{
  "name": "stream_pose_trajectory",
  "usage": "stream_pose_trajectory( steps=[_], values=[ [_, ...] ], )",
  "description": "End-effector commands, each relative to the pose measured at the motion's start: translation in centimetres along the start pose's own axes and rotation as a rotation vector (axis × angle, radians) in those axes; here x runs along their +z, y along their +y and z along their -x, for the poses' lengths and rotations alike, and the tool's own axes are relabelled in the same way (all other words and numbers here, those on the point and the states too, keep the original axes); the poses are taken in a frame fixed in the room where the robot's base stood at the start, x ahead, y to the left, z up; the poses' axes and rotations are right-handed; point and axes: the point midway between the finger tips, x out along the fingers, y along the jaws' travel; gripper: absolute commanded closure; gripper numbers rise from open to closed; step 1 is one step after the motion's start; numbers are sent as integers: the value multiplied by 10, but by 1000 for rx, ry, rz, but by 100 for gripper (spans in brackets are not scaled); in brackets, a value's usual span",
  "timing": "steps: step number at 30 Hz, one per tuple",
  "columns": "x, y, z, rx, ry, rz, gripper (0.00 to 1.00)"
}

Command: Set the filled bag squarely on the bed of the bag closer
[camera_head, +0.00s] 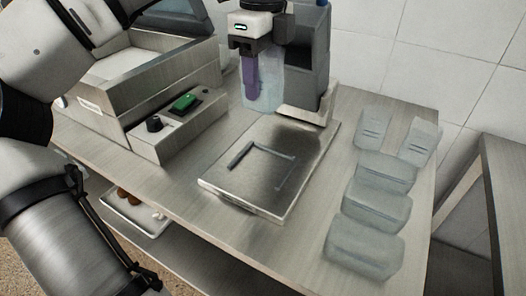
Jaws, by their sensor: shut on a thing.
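My gripper (250,50) is at the top centre, shut on a clear bag (268,88) that hangs below it, roughly upright. A purple strip shows in or behind the bag; I cannot tell which. The bag hangs above or behind the far edge of a flat steel plate (222,182) with a raised L-shaped guide. The bag's lower end appears clear of the plate, though its exact height is hard to judge. A boxy steel machine (150,95) with a knob and green switch stands at the left. I cannot tell for certain which of these is the bag closer's bed.
A dark grey upright housing (308,65) stands just right of the bag. Several filled clear bags (375,215) lie along the table's (300,258) right side. A white tray (135,215) with brown items sits on the lower shelf. The plate's surface is clear.

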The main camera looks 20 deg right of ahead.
Motion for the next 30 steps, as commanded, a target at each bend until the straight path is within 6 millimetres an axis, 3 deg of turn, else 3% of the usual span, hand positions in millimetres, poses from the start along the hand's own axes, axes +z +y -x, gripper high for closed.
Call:
stream_pose_trajectory(
  steps=[6,10,20,26,30],
  values=[
    [-1,0,-59,1,5,-5,78],
    [-1,0,-86,1,4,-4,78],
    [-1,0,-116,0,3,-3,78],
    [-1,0,-144,0,3,-3,78],
    [-1,0,-147,-2,1,-2,78]
  ],
)
